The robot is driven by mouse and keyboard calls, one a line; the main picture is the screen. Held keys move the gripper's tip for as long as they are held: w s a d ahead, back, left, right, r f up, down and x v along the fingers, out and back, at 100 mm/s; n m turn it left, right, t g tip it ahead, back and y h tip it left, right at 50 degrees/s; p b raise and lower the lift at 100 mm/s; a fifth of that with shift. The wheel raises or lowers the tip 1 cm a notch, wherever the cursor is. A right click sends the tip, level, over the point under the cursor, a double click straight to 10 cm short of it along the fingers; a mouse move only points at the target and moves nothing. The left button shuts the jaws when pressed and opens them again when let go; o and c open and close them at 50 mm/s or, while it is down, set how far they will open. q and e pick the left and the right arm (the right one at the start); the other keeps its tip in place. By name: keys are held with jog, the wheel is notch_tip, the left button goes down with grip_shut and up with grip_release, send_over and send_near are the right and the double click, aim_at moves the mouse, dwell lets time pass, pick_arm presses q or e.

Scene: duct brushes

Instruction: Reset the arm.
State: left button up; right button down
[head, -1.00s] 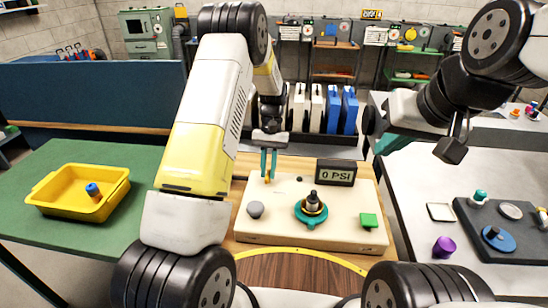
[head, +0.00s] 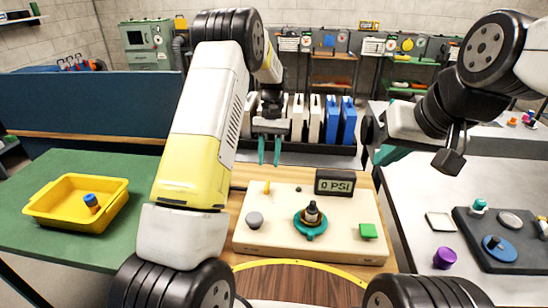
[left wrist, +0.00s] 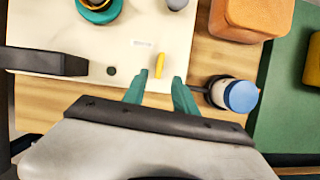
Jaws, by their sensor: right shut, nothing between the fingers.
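My left gripper (head: 269,150) is open and empty in the head view, above the back edge of the cream panel (head: 285,241). A small yellow lever (head: 266,187) stands on the panel just in front of it. In the left wrist view the teal fingers of my left gripper (left wrist: 160,95) are apart, and the yellow lever (left wrist: 159,65) lies beyond them, untouched. My right gripper (head: 391,155) is shut and empty at the right, partly hidden behind its own arm.
The panel carries a teal-ringed port (head: 311,221), a grey knob (head: 254,219), a green button (head: 368,231) and a display (head: 334,182) reading 0 PSI. A yellow bin (head: 55,215) stands left. Cases stand in a rack behind. A blue-capped cylinder (left wrist: 240,96) sits right of my left gripper.

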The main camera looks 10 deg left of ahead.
pick_arm(q)
jog(key=shift+r, duration=0.15)
jog(key=s+a+r+t+h, duration=0.1)
jog(key=s+r+t, duration=0.1)
jog(key=s+r, duration=0.45)
jog(key=s+a+r+t+h, duration=0.1)
jog(key=s+a+r+t, duration=0.15)
jog(key=r, duration=0.75)
jog(key=s+r+t, duration=0.2)
jog(key=s+t, duration=0.1)
jog(key=s, duration=0.6)
jog(key=s+r+t, duration=0.2)
jog(key=s+t, duration=0.1)
jog(key=s, duration=0.6)
jog(key=shift+s+r+h, duration=0.15)
jog(key=shift+r+h, duration=0.1)
jog(key=shift+h, duration=0.05)
